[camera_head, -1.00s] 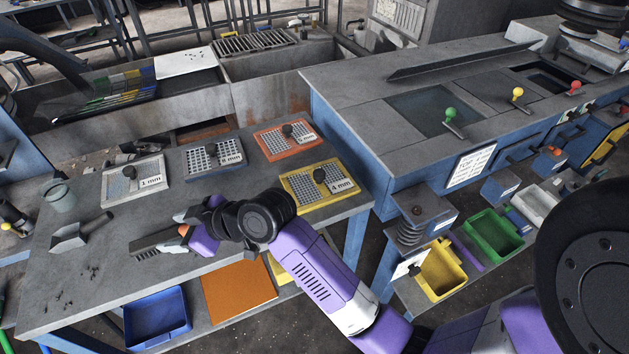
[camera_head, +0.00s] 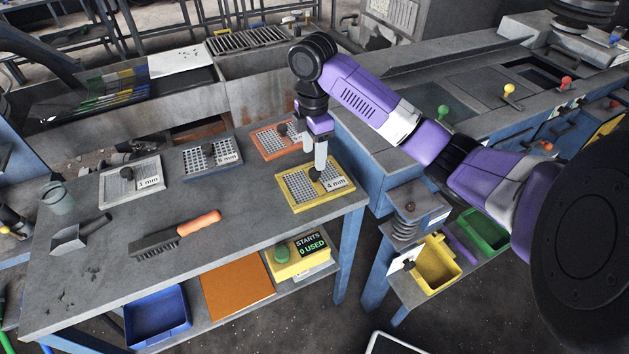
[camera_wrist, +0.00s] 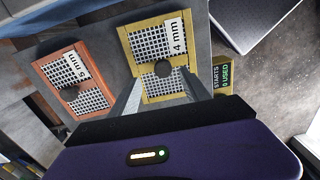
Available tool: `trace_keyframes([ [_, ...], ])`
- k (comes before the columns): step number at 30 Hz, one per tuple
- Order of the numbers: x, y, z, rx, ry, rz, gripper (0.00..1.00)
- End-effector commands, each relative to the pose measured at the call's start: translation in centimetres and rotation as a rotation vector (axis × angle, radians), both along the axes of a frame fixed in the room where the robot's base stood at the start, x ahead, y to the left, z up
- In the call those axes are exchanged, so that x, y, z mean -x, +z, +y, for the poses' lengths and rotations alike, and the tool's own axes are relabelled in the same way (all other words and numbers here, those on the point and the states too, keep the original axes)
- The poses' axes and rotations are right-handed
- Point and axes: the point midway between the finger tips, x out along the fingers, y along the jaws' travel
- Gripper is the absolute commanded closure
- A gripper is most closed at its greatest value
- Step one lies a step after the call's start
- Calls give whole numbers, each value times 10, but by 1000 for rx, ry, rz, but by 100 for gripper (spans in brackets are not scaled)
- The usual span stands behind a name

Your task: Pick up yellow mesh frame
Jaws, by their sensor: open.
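The yellow mesh frame (camera_head: 297,198), labelled 4 mm, lies flat at the right end of the grey table and has a dark round knob (camera_head: 315,174) at its middle. In the wrist view the yellow frame (camera_wrist: 126,47) lies just beyond my fingers, with its knob (camera_wrist: 163,68) between their lines. My gripper (camera_head: 318,166) points down over the frame, close to the knob. In the wrist view my gripper (camera_wrist: 160,98) has its fingers apart, with nothing held. Whether the fingers touch the knob or frame cannot be told.
The orange 5 mm frame (camera_head: 268,144) lies close behind the yellow one. The blue frame (camera_head: 195,171) and the grey 1 mm frame (camera_head: 115,190) are further left. A brush (camera_head: 160,241) and a scoop (camera_head: 72,238) lie on the table. The blue-sided machine (camera_head: 365,165) stands at right.

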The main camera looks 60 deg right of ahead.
Motion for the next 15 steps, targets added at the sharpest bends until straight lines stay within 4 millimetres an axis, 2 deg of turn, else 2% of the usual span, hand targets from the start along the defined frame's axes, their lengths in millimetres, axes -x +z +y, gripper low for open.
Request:
trace_keyframes([
  [8,3,-28,1,-2,-2,0,45],
  [15,7,-61,2,-2,-1,-2,45],
])
